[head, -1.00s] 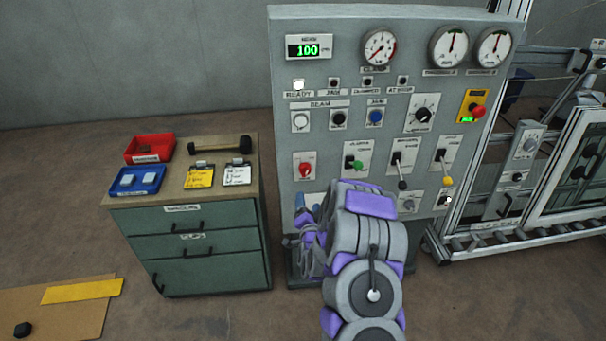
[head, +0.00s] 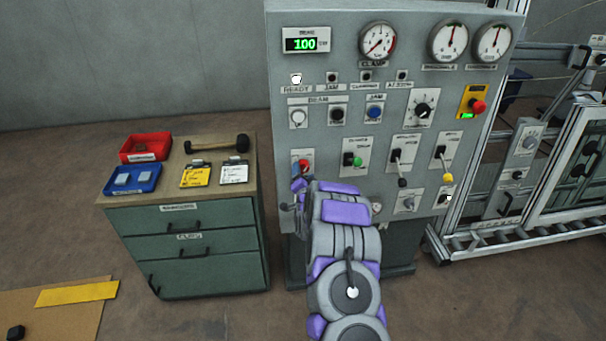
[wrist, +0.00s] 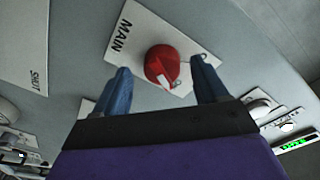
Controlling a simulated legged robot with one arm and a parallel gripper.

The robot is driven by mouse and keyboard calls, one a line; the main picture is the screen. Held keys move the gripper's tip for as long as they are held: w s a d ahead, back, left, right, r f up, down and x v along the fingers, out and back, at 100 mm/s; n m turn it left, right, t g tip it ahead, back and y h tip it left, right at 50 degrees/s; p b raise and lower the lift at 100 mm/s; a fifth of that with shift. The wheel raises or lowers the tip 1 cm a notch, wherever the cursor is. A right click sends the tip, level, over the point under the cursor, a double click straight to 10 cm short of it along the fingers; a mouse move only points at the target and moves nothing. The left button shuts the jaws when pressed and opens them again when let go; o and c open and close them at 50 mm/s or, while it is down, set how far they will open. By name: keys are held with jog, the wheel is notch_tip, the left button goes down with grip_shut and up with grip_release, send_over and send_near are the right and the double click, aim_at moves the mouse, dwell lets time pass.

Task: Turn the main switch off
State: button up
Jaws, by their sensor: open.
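The main switch is a red rotary knob (wrist: 162,66) on a white plate marked MAIN (wrist: 128,30) in the wrist view. In the head view the red knob (head: 303,166) shows at the lower left of the grey panel, partly covered from below by my gripper. My gripper (wrist: 160,88) is open, with one blue finger on each side of the knob in the wrist view. The fingers look apart from the knob; I cannot tell how far its tips are from the panel face.
The grey control panel (head: 345,95) carries several gauges, buttons and levers close to the knob. A drawer cabinet (head: 185,245) with trays and clipboards stands at the left. A framed machine (head: 575,165) stands at the right.

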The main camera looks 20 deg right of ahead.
jog(key=shift+x, duration=0.9)
jog(key=c, duration=1.1)
